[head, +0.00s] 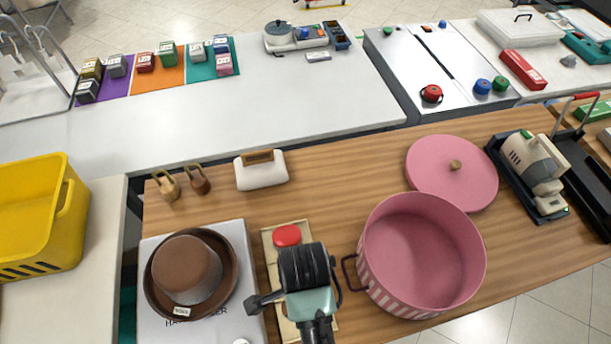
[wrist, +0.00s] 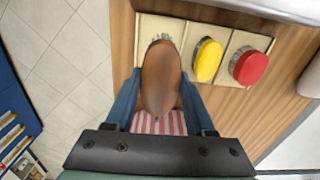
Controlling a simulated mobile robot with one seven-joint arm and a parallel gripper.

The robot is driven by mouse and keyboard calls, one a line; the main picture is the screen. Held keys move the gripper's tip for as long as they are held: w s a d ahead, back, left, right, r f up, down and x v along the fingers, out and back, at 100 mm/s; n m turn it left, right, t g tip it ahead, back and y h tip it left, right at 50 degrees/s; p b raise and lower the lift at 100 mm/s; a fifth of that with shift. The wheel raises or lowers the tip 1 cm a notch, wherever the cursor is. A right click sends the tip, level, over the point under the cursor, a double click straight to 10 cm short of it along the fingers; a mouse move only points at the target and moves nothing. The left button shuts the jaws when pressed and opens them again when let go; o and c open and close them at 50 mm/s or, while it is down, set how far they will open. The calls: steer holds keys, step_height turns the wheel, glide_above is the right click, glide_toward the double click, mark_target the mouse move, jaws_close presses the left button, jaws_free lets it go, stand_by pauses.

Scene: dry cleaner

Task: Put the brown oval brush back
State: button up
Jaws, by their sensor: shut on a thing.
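In the wrist view, my gripper (wrist: 161,95) is shut on the brown oval brush (wrist: 162,72), one finger on each side. In the head view, my gripper (head: 300,290) is over the near part of the tray (head: 269,243). The red brush (head: 287,236) shows beyond it; the held brush is hidden there.
A pink striped pot (head: 420,255) stands close on the right, its lid (head: 452,172) behind. A white case (head: 261,172) stands behind the tray. Bare wood (head: 340,180) is free behind the pot.

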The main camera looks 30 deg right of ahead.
steer(key=shift+s+f+m, duration=0.15)
steer(key=shift+f+m, duration=0.15)
steer(key=shift+f, duration=0.1)
step_height(320, 180, down, 9)
steer(key=shift+f, duration=0.1)
steer(key=shift+f, duration=0.2)
steer(key=o, duration=1.3)
steer(key=shift+r, duration=0.15)
